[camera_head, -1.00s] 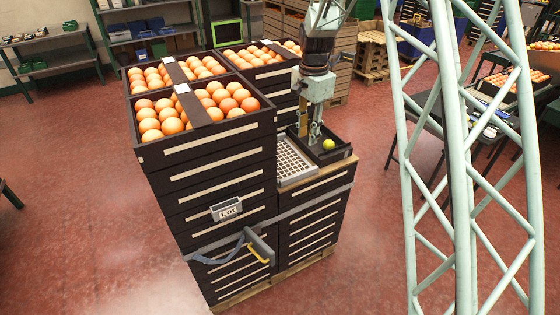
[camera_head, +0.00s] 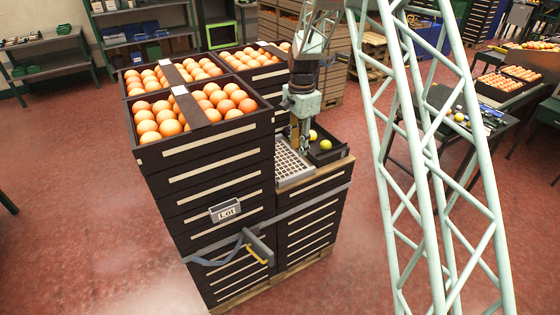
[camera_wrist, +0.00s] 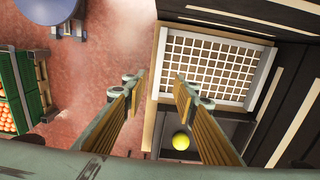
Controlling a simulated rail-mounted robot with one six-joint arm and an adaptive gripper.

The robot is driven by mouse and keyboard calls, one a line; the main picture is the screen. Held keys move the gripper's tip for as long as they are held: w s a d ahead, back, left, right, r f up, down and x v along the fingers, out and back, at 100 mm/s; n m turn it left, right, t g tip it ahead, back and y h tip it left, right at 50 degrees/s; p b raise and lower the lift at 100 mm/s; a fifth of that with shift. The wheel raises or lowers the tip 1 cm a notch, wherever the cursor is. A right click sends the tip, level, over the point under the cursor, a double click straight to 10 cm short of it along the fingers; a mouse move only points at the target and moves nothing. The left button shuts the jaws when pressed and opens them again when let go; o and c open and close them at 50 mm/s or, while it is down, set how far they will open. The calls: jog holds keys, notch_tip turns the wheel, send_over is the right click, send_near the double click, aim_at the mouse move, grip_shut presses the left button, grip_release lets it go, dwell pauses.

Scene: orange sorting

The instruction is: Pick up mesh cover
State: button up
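The mesh cover (camera_head: 292,163) is a pale grid with grey side rails. It lies on the front half of the low stack's top, beside the tall crate stack. It also fills the upper middle of the wrist view (camera_wrist: 211,68). My gripper (camera_head: 301,146) points down by the far end of the cover. In the wrist view my gripper (camera_wrist: 158,84) has its two fingers wide apart with nothing between them. The right finger overlaps the near left corner of the cover in the picture, while the left finger is over the floor. Whether anything touches cannot be told.
The tall crate stack (camera_head: 215,150) with oranges rises close on the left. A "Lot" sign (camera_head: 225,211) hangs on its front.

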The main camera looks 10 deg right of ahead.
send_over(297, 174)
jog(key=shift+w+f, duration=0.15)
jog(key=shift+f, duration=2)
jog(key=shift+w+f, duration=0.1)
jog(key=shift+f, duration=2)
jog(key=shift+f, duration=0.15)
jog(key=shift+s+f, duration=0.15)
jog(key=shift+f, duration=2.3)
jog(key=shift+c, duration=0.6)
grip_shut()
